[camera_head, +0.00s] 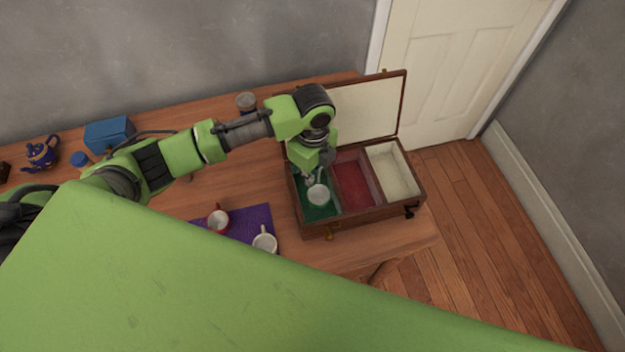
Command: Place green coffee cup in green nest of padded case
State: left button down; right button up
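The padded case (372,214) stands open on the table, with its lid up at the back. Its green nest (325,212) is the left compartment, beside a red one and a white one. A cup (318,196) with a pale inside shows within the outline of the green nest; its outer colour is hard to see, and I cannot tell if it rests on the padding. My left gripper (314,178) points down right at the cup's far side. Its fingers are small and partly hidden, so its grip is unclear. My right gripper is out of view.
A red cup (218,221) and a white cup (265,242) stand on a purple mat (240,222). A blue box (109,134), a dark blue teapot (41,153) and a jar (246,102) stand farther back. The case's lid (358,108) rises behind my gripper.

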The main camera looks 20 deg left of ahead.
pick_arm(q)
jog(key=shift+w+a+f, duration=0.15)
jog(key=shift+w+f, duration=0.3)
jog(key=shift+f, duration=0.05)
notch_tip(320, 180, down, 3)
jog(key=shift+f, duration=0.1)
jog(key=shift+f, duration=0.1)
jog(key=shift+f, duration=0.1)
jog(key=c, duration=2.3)
grip_release()
